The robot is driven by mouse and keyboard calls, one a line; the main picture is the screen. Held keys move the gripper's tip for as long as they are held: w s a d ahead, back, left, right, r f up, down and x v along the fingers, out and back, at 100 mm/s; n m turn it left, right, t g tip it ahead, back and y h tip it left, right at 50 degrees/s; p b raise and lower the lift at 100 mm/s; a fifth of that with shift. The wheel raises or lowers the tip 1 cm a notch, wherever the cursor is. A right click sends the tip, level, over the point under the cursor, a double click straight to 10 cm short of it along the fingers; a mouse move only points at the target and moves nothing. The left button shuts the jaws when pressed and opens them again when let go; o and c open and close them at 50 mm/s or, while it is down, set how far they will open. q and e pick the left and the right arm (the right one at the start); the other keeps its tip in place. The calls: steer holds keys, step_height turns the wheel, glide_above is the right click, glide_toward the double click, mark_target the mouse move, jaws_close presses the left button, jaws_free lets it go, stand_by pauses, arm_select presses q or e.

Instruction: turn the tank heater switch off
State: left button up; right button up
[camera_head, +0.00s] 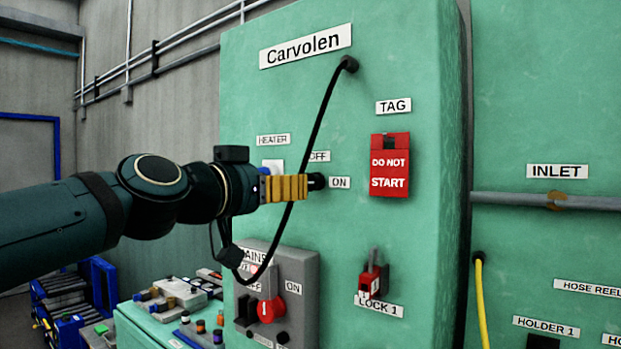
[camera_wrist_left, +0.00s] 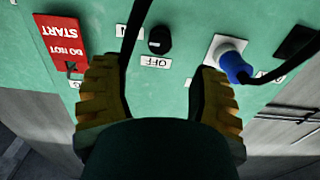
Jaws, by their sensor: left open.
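The tank heater switch is a black round knob (camera_head: 317,181) on the green Carvolen tank panel (camera_head: 345,240), between the OFF label (camera_head: 319,156) and the ON label (camera_head: 340,183). In the upside-down left wrist view the knob (camera_wrist_left: 159,41) shows whole, ahead of the gap between my fingers. Which label it points to is too small to tell. My left gripper (camera_head: 300,188) is open, its yellow ribbed fingers in front of the knob. In the left wrist view my gripper (camera_wrist_left: 158,72) appears empty, and the knob looks beyond the fingertips; contact cannot be told. My right gripper is not in view.
A black cable (camera_head: 321,105) hangs past the knob and my fingers. A white socket (camera_wrist_left: 221,45) with a blue plug (camera_wrist_left: 235,68) is close to one finger. A red DO NOT START tag (camera_head: 390,165) hangs right of the knob. The mains box (camera_head: 305,265) is below.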

mark_target(310, 182)
arm_select(q)
steer(key=shift+p+x, duration=1.45)
steer(key=shift+x, duration=2.9)
steer(key=shift+c, duration=0.4)
jaws_close()
